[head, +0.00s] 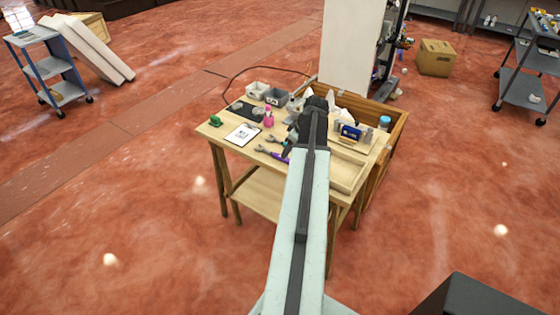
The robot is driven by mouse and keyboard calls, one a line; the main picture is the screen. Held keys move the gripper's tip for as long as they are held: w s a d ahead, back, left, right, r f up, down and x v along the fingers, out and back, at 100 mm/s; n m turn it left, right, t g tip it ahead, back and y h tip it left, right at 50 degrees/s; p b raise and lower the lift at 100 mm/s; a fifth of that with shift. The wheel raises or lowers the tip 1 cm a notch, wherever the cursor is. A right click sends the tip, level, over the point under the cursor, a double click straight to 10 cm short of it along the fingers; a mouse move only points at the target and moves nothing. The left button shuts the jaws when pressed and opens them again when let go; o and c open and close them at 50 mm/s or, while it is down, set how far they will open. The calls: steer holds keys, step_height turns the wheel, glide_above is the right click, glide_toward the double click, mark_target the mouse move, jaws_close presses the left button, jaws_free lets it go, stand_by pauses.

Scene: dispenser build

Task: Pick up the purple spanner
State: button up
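The purple spanner (286,153) lies on the wooden workbench (232,138), near its front edge. Its grey jaw end points left and its purple handle runs right, partly hidden behind my arm. My gripper (300,125) is dark and sits over the middle of the bench, right of and beyond the spanner. My own arm link covers much of it, so I cannot tell its finger state or whether it touches anything.
Another grey spanner (273,139) lies just behind the purple one. A blue box (350,132) stands right. The floor in front is clear.

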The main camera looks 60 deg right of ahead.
mark_target(274, 155)
steer(key=b+x, duration=0.5)
steer(key=shift+f, duration=0.2)
steer(key=shift+r, duration=0.2)
jaws_close()
stand_by(1.0)
